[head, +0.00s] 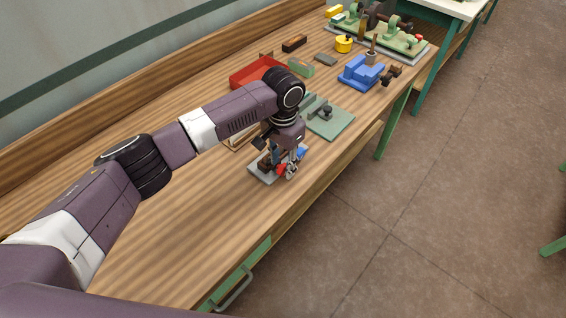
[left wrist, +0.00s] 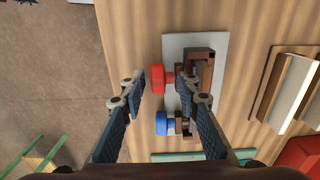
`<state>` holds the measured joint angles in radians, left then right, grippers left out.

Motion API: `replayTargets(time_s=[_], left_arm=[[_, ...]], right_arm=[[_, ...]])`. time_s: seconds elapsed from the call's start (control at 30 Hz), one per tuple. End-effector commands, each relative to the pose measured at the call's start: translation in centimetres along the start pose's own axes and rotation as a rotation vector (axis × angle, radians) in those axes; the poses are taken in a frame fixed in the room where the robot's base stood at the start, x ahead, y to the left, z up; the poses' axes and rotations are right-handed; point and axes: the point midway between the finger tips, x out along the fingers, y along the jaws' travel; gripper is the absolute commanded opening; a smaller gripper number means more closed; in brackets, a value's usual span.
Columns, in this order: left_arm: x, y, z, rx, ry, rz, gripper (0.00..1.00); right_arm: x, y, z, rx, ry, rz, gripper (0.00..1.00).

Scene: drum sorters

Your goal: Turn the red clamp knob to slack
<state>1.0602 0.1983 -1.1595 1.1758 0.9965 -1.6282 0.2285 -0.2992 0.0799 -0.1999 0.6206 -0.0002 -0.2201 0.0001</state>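The red clamp knob (left wrist: 157,78) sticks out from a dark brown clamp block (left wrist: 202,62) on a grey plate (left wrist: 178,50). A blue knob (left wrist: 162,123) sits beside it on the same fixture. In the head view the red knob (head: 282,170) shows low by my left gripper (head: 285,167), which points down over the fixture and partly hides it. In the left wrist view the left gripper (left wrist: 159,80) is open. The red knob shows between its fingertips, with a gap on the left side; contact on the right cannot be told. My right gripper is not in view.
A green plate with a dark knob (head: 325,112), a red tray (head: 258,74) and a blue vise-like block (head: 361,72) stand further along the wooden bench (head: 190,225). The near bench top is clear. The bench's front edge runs close to the fixture.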

Motion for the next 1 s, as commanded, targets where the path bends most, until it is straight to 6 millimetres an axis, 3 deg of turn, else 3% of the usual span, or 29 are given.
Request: replayTargets(time_s=[0.3,0.57,0.83,1.0], left_arm=[[0.4,0.0,0.0,0.001,0.002,0.0,0.3],[0.3,0.0,-0.1,0.001,0.002,-0.001,0.01],[0.2,0.0,0.0,0.001,0.009,-0.001,0.0],[0.0,0.0,0.2,0.002,0.055,0.0,0.0]], right_arm=[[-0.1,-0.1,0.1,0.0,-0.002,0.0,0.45],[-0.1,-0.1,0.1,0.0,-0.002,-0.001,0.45],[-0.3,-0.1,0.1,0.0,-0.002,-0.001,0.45],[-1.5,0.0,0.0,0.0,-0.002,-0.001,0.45]])
